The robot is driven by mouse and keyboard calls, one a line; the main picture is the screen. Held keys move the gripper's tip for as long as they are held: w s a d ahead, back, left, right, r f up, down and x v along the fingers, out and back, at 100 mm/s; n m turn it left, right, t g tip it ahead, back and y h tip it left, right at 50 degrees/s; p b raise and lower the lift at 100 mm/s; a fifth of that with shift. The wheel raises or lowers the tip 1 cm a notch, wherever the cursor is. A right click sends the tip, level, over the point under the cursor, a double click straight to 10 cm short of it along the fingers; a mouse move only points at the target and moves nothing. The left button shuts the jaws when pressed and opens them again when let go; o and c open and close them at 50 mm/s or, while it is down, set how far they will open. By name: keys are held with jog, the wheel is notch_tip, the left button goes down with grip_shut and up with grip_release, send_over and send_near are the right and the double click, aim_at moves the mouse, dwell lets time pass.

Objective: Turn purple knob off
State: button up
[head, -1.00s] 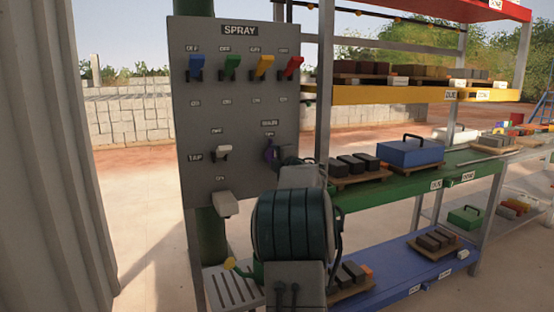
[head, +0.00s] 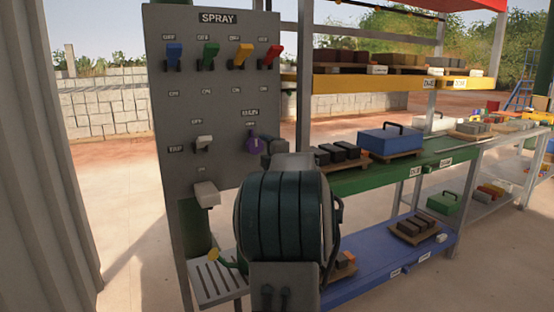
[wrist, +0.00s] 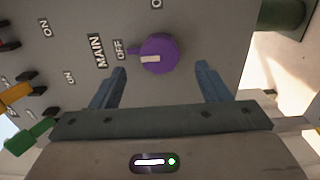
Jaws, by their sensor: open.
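The purple knob (head: 254,144) is at the lower right of the grey spray panel (head: 225,105), partly hidden by my arm in the head view. In the wrist view the purple knob (wrist: 158,54) is round with a pale pointer bar across its face. The bar lies roughly toward the OFF label (wrist: 119,49), beside the MAIN label. My gripper (wrist: 161,78) is open. Its two blue-grey fingers stand apart on either side below the knob, and I see no contact.
Blue, green, yellow and red levers (head: 223,56) line the panel's top. A white tap switch (head: 203,142) sits left of the knob. A shelf rack with a yellow shelf (head: 375,84), bricks and a blue toolbox (head: 389,141) stands close on the right.

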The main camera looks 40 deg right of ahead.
jog(key=v, duration=0.7)
jog(key=shift+s+p, duration=0.35)
jog(key=shift+s, duration=0.05)
